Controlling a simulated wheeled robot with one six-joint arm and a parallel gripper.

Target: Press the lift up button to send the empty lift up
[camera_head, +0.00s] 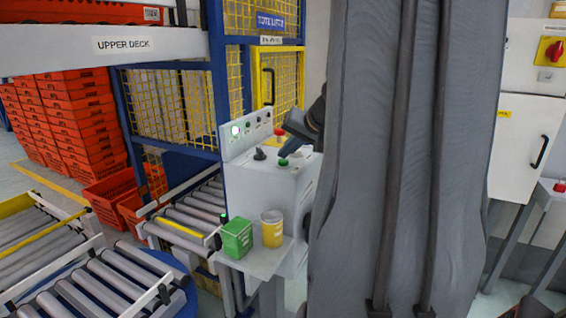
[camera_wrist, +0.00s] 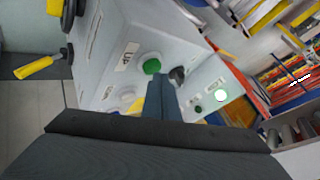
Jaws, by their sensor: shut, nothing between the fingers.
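The control box (camera_head: 268,190) stands in front of the lift (camera_head: 175,100), which has a blue frame and yellow mesh. A green button (camera_head: 283,162) sits on its top. In the wrist view the green button (camera_wrist: 152,66) is beside a label that seems to read UP (camera_wrist: 127,57). My gripper (camera_head: 286,153) is shut and empty, its tip just above the green button. In the wrist view the shut fingers (camera_wrist: 160,78) point at the button and overlap its edge. I cannot tell whether they touch it.
A black knob (camera_head: 259,153) and a red button (camera_head: 280,131) are close by the green one. A lit lamp (camera_head: 236,130) is on the back panel. A green box (camera_head: 236,238) and a yellow tin (camera_head: 272,229) stand on the shelf below. Roller conveyors (camera_head: 100,287) lie left.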

